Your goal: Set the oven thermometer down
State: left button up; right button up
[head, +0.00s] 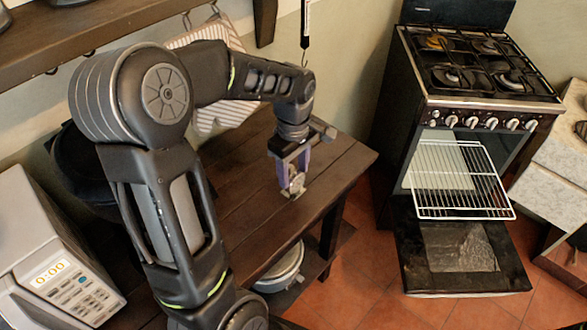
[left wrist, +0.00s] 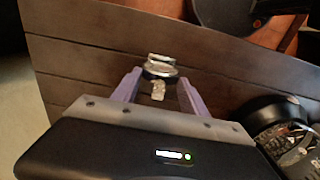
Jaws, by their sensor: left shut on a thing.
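The oven thermometer (left wrist: 159,68) is a small metal piece with a dark rim, seen between the two purple fingers in the left wrist view. In the head view the thermometer (head: 296,186) shows at the fingertips, partly hidden by them. My left gripper (head: 292,180) is shut on it and points down over the front right part of the dark wooden table (head: 240,215). The left gripper (left wrist: 158,88) also shows in the wrist view. I cannot tell whether the thermometer touches the tabletop. My right gripper is not in view.
A microwave (head: 55,265) stands at the left. A round pot (head: 282,268) sits on the table's lower shelf. The stove (head: 480,75) stands at the right, its oven door (head: 415,262) open and its rack (head: 455,180) pulled out. A striped cloth (head: 222,115) hangs behind my arm. The tabletop around the gripper is clear.

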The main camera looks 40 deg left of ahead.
pick_arm(q)
jog(key=shift+f, duration=0.2)
jog(key=o, duration=1.4)
jog(key=shift+r, duration=0.1)
jog(key=shift+r, duration=0.1)
notch_tip(320, 180, up, 12)
jog(key=shift+r+b, duration=0.1)
jog(key=shift+b, duration=0.2)
